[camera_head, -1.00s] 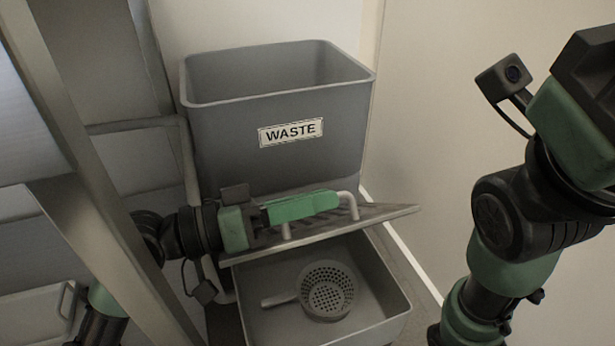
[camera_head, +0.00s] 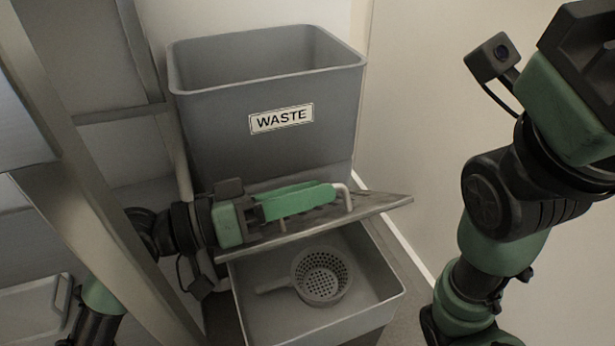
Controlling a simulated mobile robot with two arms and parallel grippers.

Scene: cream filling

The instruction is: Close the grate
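The grate (camera_head: 375,207) is a flat metal plate with a pale bent handle (camera_head: 345,194). It stands tilted up over the back of a grey open basin (camera_head: 375,312), so the basin's front part is uncovered. My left gripper (camera_head: 298,201) reaches in from the left over the plate. Its green fingers lie along the handle bar and appear shut on it, hiding most of the bar. My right arm rises at the right with its wrist near the top right corner; its fingers are out of the picture.
A grey waste bin (camera_head: 215,130) labelled WASTE stands right behind the grate. A round perforated strainer (camera_head: 322,278) with a short handle lies in the basin. A metal frame post (camera_head: 85,225) runs close by my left arm. A pale wall (camera_head: 415,130) bounds the right.

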